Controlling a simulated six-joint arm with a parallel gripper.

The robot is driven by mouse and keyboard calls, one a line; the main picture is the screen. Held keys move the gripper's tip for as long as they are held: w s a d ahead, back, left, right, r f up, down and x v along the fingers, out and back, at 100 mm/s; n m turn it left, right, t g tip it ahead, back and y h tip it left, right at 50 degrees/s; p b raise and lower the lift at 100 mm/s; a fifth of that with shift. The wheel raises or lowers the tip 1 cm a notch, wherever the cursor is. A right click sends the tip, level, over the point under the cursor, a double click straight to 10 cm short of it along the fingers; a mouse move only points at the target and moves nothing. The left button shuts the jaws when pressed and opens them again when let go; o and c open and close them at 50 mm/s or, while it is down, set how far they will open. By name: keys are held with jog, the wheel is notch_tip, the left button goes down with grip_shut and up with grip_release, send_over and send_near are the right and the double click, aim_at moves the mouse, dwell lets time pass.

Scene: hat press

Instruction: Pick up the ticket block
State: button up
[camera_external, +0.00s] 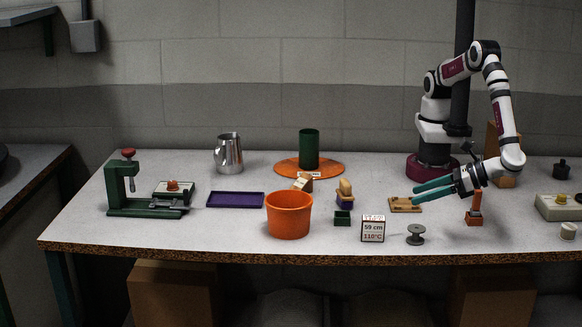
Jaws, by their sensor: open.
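The ticket block (373,231) is a small white block with dark red edging, printed "59 cm" and "110°C" on its front. It stands upright near the front edge of the table, right of the orange bucket. My gripper (415,196) has two long green fingers, open and pointing left. It is above and to the right of the ticket block, apart from it. Nothing shows between the fingers. A tan wooden board (404,204) lies beneath or behind the fingertips.
A grey spool (415,235) stands close right of the block. A small green box (342,218) and the orange bucket (289,215) stand to its left. A green press (130,190), purple tray (235,200), metal jug (229,154) and orange hat-brim-like disc (285,168) are farther left.

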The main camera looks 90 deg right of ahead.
aim_at(381, 218)
jog(key=w+f, duration=0.2)
jog(key=w, duration=0.2)
jog(key=w+f+n+y, duration=0.1)
jog(key=w+f, duration=0.1)
jog(key=w, duration=0.1)
jog(key=w+f+n, duration=0.1)
jog(key=w+f, duration=0.2)
jog(key=w, duration=0.1)
jog(key=shift+w+a+t, duration=0.3)
jog(key=shift+w+a, duration=0.05)
grip_shut()
